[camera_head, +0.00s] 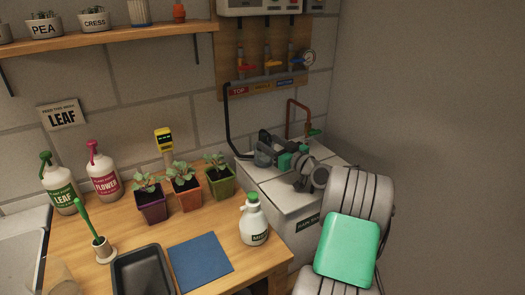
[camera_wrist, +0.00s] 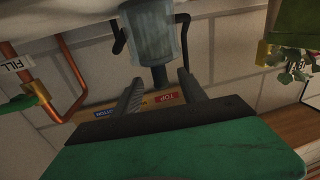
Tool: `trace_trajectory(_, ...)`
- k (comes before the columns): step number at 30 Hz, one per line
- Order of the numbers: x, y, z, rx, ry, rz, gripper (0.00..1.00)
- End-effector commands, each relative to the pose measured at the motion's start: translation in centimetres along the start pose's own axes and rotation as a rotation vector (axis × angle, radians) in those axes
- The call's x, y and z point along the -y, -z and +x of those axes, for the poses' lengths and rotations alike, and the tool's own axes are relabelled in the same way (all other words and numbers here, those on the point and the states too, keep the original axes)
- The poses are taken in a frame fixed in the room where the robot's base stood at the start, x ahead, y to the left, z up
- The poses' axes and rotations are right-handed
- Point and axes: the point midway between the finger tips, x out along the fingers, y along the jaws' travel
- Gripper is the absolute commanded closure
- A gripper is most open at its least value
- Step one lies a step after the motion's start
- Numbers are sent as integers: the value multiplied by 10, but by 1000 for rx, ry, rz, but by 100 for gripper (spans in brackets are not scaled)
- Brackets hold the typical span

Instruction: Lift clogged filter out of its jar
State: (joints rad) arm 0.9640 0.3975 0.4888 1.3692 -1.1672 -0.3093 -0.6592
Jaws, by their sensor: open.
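In the wrist view a translucent grey-blue cylinder (camera_wrist: 155,35), which looks like the filter jar, stands just beyond my fingers with a narrower part below it in the picture. I cannot make out the filter itself inside it. My gripper (camera_wrist: 160,88) is open, its two dark fingers spread either side of that narrower part, with nothing clearly held. In the head view my gripper is above the white tank (camera_head: 290,205), beside a dark grey rounded part (camera_head: 265,152) that may be the jar; my wrist partly hides this area.
A black hose (camera_head: 229,125) and a copper pipe (camera_head: 299,103) rise close to the gripper. A green fill valve (camera_wrist: 22,103) is at left in the wrist view.

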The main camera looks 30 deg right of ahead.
Motion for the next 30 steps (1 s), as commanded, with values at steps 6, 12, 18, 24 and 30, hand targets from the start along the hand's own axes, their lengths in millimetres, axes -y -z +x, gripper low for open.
trace_trajectory(6, 0, 1, 37, -1, 1, -1, 51)
trace_trajectory(12, -2, 0, 40, 0, -4, -1, 51)
trace_trajectory(18, -2, 0, 40, -1, -4, -1, 63)
trace_trajectory(24, -2, 0, 40, -1, -4, -1, 79)
trace_trajectory(30, -2, 0, 40, -1, -4, -1, 96)
